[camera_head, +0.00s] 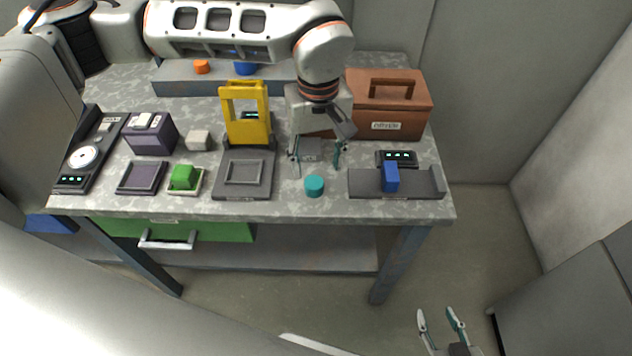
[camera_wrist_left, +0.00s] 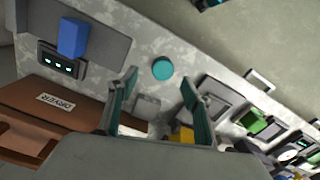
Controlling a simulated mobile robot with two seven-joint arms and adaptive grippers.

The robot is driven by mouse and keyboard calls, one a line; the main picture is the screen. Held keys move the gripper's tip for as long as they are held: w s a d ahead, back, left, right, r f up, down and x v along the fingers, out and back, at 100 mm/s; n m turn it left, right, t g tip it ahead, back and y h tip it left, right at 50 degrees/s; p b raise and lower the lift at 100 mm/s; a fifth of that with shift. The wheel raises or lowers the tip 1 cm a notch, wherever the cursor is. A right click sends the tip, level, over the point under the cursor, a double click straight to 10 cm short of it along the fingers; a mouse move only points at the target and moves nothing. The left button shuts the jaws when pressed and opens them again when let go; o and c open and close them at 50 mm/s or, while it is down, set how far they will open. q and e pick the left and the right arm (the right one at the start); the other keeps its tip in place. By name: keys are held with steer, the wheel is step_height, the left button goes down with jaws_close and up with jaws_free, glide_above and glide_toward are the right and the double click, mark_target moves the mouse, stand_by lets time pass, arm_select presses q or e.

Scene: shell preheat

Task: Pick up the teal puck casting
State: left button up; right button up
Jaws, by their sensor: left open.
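The teal puck casting (camera_head: 314,186) lies on the grey table near its front edge. It also shows in the left wrist view (camera_wrist_left: 162,68), beyond my fingertips and roughly between their lines. My left gripper (camera_head: 318,168) is open and empty, above and just behind the puck, apart from it. Its two fingers show in the left wrist view (camera_wrist_left: 158,90), spread wide. My right gripper (camera_head: 440,314) is low in front of the table at the lower right, its fingers apart with nothing between them.
Left of the puck stands a dark fixture (camera_head: 228,190) with a yellow frame (camera_head: 246,112). Right is a grey tray (camera_head: 420,184) with a blue block (camera_head: 390,177). A brown box (camera_head: 400,108) labelled DRYER stands behind. Table around the puck is clear.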

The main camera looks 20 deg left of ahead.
mark_target(314, 182)
arm_select(q)
steer(key=f, duration=0.2)
steer(key=a+f, duration=0.1)
steer(key=f, duration=0.1)
steer(key=shift+f, duration=0.2)
steer(key=shift+d+f, duration=0.1)
steer(key=shift+f, duration=0.5)
steer(key=c, duration=1.2)
